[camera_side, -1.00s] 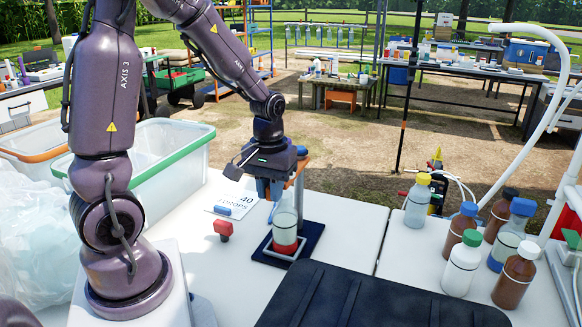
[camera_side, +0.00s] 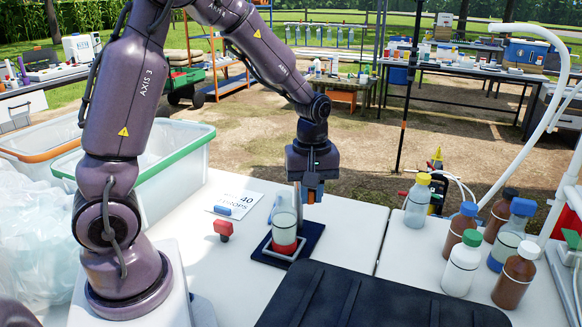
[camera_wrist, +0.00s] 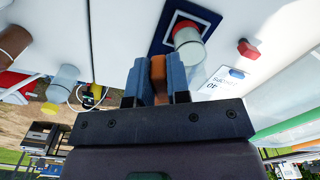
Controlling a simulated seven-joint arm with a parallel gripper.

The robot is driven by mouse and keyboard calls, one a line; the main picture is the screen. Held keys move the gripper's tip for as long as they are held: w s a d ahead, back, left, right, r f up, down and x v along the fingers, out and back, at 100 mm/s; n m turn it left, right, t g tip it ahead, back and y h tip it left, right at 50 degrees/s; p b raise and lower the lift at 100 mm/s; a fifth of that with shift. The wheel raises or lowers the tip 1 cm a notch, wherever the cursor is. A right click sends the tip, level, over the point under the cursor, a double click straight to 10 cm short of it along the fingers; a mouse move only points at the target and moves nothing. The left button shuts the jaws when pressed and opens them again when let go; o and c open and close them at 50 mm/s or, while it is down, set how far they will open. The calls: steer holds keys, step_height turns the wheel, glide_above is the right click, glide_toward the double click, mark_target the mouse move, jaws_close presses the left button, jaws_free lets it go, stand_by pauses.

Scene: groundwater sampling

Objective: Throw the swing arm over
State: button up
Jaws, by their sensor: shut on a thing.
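My gripper (camera_side: 311,195) is to the right of the jar and a little behind it. It is shut on an orange piece, which looks like the swing arm (camera_side: 311,196). In the wrist view, this orange piece (camera_wrist: 158,70) sits between the two blue-grey fingers (camera_wrist: 157,85). Most of the swing arm is hidden by the jaws, and I cannot see its pivot. A clear jar with red contents (camera_side: 284,238) stands upright on a dark blue base (camera_side: 313,230) with a white square frame. The jar (camera_wrist: 188,43) also shows in the wrist view.
A red block (camera_side: 223,229) and a blue piece (camera_side: 222,211) lie left of the base, by a printed card (camera_side: 240,199). A black mat (camera_side: 370,300) is in front. Several bottles (camera_side: 462,262) stand at the right. A clear bin (camera_side: 180,150) is behind my arm.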

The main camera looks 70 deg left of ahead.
steer(key=shift+w, duration=0.15)
steer(key=w+n, duration=0.5)
steer(key=w, duration=0.2)
steer(key=shift+w+n, duration=0.3)
steer(key=shift+n, duration=0.1)
steer(key=shift+d, duration=0.1)
steer(key=shift+w, duration=0.1)
steer(key=w+a+n, duration=0.3)
steer(key=w+n, duration=0.2)
steer(key=w, duration=0.1)
steer(key=shift+w+a+n, duration=0.3)
steer(key=shift+w, duration=0.1)
steer(key=shift+w+a, duration=0.15)
steer(key=shift+w, duration=0.05)
steer(key=shift+w+a+n, duration=0.35)
steer(key=shift+n, duration=0.25)
